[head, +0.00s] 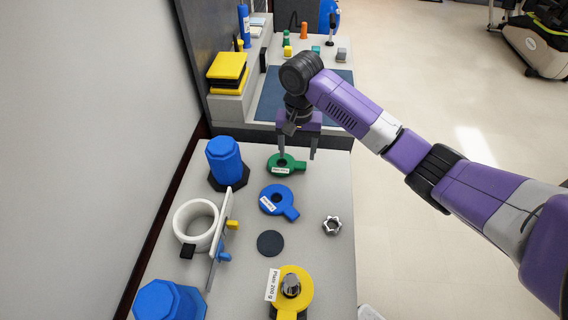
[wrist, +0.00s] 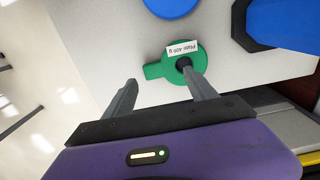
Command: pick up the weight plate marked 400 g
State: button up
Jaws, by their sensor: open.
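The green weight plate (head: 274,166) lies on the grey table, with a short tab pointing right in the head view. In the wrist view the same green plate (wrist: 171,61) shows a white label that reads "Plate 400 g". My gripper (head: 297,157) is open and empty above it, fingers pointing down. In the wrist view my gripper (wrist: 159,77) has one fingertip over the plate's dark centre hole and the other out past the tab's end. The tab appears between the fingers. I cannot tell how far above the plate the tips are.
A blue plate (head: 268,193) lies close in front, and a yellow plate (head: 301,286) marked 200 g lies nearer. A dark disc (head: 270,243) and a metal star nut (head: 332,225) lie on the table (head: 330,185).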

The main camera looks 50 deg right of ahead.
aim_at(296, 163)
jog(key=shift+f, duration=2.2)
grip_shut()
